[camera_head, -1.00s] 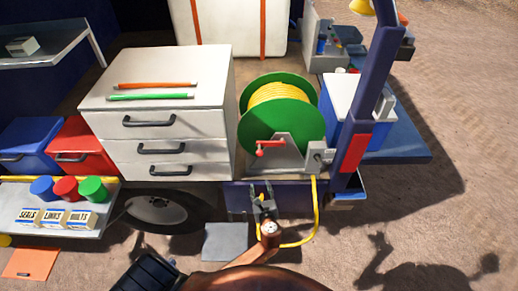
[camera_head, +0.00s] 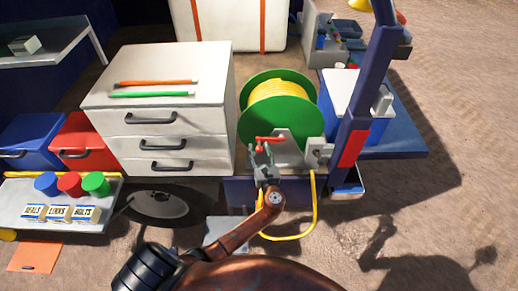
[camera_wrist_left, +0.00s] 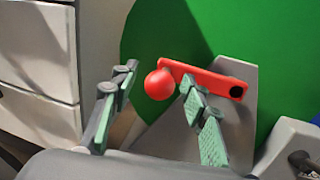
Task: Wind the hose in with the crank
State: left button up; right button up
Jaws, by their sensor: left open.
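The yellow hose (camera_head: 278,100) is wound on a green reel (camera_head: 304,122), and a loose length of hose (camera_head: 315,205) hangs below in a loop. The red crank (camera_head: 272,139) is on the reel's grey bracket (camera_head: 290,152). In the left wrist view the crank arm (camera_wrist_left: 218,82) ends in a round red knob (camera_wrist_left: 159,85). My left gripper (camera_head: 263,150) is open just in front of the crank. In the left wrist view its fingertips (camera_wrist_left: 157,82) appear on either side of the knob, the right finger overlapping the crank arm; contact cannot be told. My right gripper is not seen.
A white drawer cabinet (camera_head: 160,135) stands left of the reel. A blue post (camera_head: 360,110) with a red patch and a blue-and-white box (camera_head: 345,100) stand to the right. A grey latch block (camera_head: 318,153) sits beside the bracket.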

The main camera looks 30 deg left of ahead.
pick_arm(q)
jog(key=shift+c, duration=0.3)
grip_shut()
dwell(0.5)
